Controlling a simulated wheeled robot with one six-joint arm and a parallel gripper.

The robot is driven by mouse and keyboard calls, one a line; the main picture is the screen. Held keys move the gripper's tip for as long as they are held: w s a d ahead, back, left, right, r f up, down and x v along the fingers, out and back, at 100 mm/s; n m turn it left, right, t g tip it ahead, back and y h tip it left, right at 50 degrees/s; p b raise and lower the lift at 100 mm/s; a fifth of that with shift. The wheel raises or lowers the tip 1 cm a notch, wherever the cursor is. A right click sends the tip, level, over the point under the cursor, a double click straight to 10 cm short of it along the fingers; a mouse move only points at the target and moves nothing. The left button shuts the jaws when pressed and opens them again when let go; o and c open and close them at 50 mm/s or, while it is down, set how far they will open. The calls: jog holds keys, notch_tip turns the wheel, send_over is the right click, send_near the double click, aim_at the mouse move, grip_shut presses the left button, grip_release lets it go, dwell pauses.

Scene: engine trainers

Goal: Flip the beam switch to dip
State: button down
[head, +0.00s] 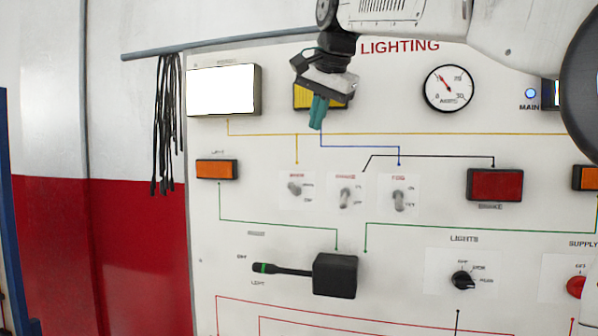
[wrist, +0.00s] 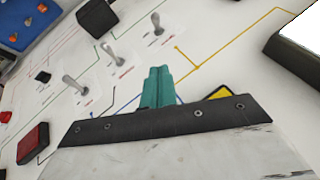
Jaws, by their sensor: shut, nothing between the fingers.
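The beam switch (head: 294,188) is the leftmost of three small toggles on the white panel, at the end of a yellow line. Its lever looks short and raised compared with the other two; its label is too blurred to read surely. It also shows in the wrist view (wrist: 157,24), at the top centre. My gripper (head: 318,114) has teal fingers, shut and empty, in front of the panel above the toggles. In the wrist view the fingertips (wrist: 159,72) point toward the toggle row, apart from the beam switch.
The middle toggle (head: 346,198) and the fog toggle (head: 398,200) stand close to its right. A black stalk box (head: 335,275) is below, a red brake lamp (head: 495,185) to the right. A yellow lamp (head: 305,96) is partly behind my gripper. Black cables (head: 168,125) hang at left.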

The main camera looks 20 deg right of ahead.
aim_at(307, 158)
jog(key=shift+f, duration=0.1)
jog(key=x, duration=1)
jog(key=shift+a+f, duration=0.1)
jog(key=shift+f, duration=0.05)
jog(key=shift+a+f, duration=0.5)
jog(key=shift+f, duration=0.25)
jog(key=shift+a+f, duration=0.55)
jog(key=shift+f, duration=0.15)
